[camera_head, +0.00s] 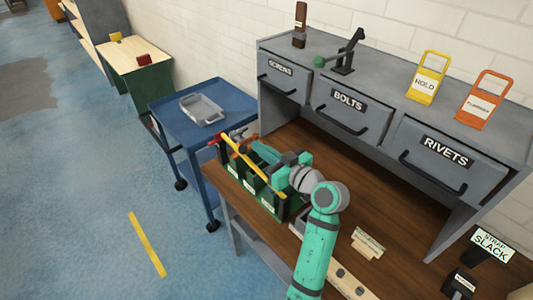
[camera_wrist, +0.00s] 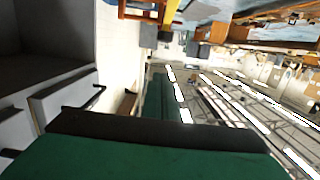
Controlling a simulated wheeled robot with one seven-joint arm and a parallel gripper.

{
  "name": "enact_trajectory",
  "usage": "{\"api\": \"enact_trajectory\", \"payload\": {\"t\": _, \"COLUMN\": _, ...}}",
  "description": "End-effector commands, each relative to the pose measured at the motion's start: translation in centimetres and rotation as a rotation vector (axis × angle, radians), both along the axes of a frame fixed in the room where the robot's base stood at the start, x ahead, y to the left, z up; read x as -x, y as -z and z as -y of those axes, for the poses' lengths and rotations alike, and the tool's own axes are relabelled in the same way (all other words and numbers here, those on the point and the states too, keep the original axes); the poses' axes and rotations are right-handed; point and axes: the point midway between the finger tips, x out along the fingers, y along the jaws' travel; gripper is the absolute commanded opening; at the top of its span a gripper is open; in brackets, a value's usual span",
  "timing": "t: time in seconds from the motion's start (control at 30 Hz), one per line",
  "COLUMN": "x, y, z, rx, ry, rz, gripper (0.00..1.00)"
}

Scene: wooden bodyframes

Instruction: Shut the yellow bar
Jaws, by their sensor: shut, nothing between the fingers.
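The yellow bar (camera_head: 241,158) runs at a slant along the top of a green compartmented holder (camera_head: 268,204) at the left end of the wooden bench. My gripper (camera_head: 257,146) is shut and empty, just right of the bar's far part; I cannot tell whether it touches the bar. My arm and wrist hide part of the holder's right side. In the wrist view, a yellow strip (camera_wrist: 170,14) shows at the top edge and may be the bar.
A grey cabinet with drawers (camera_head: 351,112) stands behind the wooden bench (camera_head: 397,225). A blue cart (camera_head: 170,120) with a grey tray (camera_head: 202,109) stands to the left. Small signs and blocks lie at the bench's right. The floor at left is open.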

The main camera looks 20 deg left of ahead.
Motion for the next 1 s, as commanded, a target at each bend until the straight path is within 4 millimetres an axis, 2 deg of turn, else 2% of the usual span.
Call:
{"api": "enact_trajectory", "payload": {"t": 0.03, "x": -0.5, "y": 0.1, "z": -1.0, "rx": 0.000, "ry": -0.003, "rz": 0.000, "gripper": 0.00}}
{"api": "enact_trajectory", "payload": {"t": 0.27, "x": -2.5, "y": 0.4, "z": -4.7, "rx": 0.001, "ry": -0.004, "rz": 0.001, "gripper": 0.00}}
{"api": "enact_trajectory", "payload": {"t": 0.4, "x": -2.6, "y": 2.8, "z": -4.7, "rx": 0.001, "ry": 0.000, "rz": -0.003, "gripper": 0.00}}
{"api": "enact_trajectory", "payload": {"t": 0.6, "x": -2.7, "y": 4.2, "z": -4.9, "rx": 0.001, "ry": -0.002, "rz": -0.001, "gripper": 0.00}}
{"api": "enact_trajectory", "payload": {"t": 1.0, "x": -2.7, "y": 4.4, "z": -5.0, "rx": 0.002, "ry": -0.003, "rz": 0.001, "gripper": 0.00}}
